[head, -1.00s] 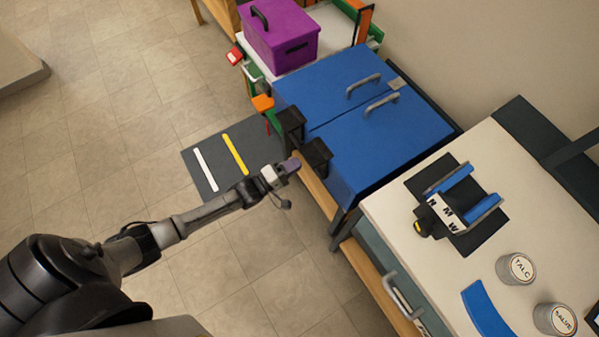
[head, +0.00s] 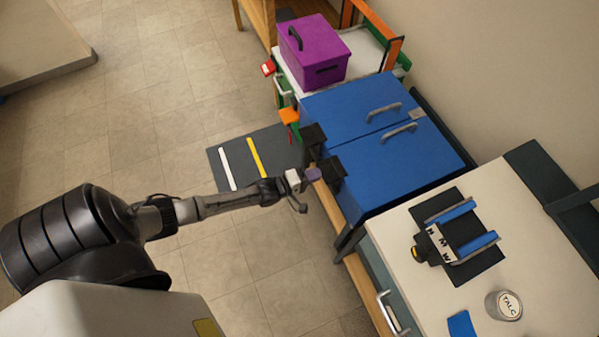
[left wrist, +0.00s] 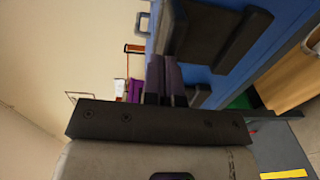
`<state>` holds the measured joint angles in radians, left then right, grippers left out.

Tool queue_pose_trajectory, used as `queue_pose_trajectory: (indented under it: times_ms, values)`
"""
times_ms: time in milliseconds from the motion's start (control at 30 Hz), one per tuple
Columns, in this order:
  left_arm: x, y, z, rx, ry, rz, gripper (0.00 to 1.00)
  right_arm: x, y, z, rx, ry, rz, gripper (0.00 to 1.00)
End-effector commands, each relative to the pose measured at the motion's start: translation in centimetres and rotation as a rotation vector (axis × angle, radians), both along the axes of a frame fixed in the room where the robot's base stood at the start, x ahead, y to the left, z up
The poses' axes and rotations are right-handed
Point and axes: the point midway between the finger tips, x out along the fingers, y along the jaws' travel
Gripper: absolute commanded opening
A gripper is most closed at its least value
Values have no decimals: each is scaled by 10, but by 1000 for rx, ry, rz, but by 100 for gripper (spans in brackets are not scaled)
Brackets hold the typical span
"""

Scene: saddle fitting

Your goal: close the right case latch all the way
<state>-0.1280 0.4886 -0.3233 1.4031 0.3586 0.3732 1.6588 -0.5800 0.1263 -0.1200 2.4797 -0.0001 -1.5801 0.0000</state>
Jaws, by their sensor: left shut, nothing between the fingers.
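The blue case (head: 395,165) has two lid panels with grey handles and two black latches on its front edge. The right latch (head: 332,172) is the nearer one and juts out from the front; the other latch (head: 312,136) sits behind it. How far the right latch is closed cannot be told. My left gripper (head: 314,174) is shut and empty, its tips just in front of the right latch; contact cannot be told. In the left wrist view the shut fingers (left wrist: 165,82) point at the case, beside black latch parts (left wrist: 208,36). My right gripper is not in view.
A purple box (head: 314,52) stands on a white-topped cart behind the case. A pale worktop (head: 400,245) to the right holds a black-and-blue fixture (head: 455,235) and a TALC tin (head: 503,305). A floor mat (head: 235,165) lies to the left; the floor around it is open.

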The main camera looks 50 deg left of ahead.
Motion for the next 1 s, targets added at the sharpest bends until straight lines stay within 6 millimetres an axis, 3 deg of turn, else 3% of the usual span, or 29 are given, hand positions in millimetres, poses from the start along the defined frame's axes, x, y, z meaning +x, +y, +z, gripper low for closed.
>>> queue_pose_trajectory:
  times_ms: [200, 367, 533, 800, 1000]
  values:
    - [1, 0, 2, -1, -4, 0, 0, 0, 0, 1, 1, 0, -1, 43]
    - [-11, 2, 3, -1, -2, -4, 0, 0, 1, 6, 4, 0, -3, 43]
    - [-39, 6, 2, 1, 5, -13, 0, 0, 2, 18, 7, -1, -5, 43]
    - [-91, 20, -1, 1, 5, -13, 0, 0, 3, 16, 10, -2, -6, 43]
    - [-118, 27, 0, 0, 3, -13, 0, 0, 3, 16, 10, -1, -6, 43]
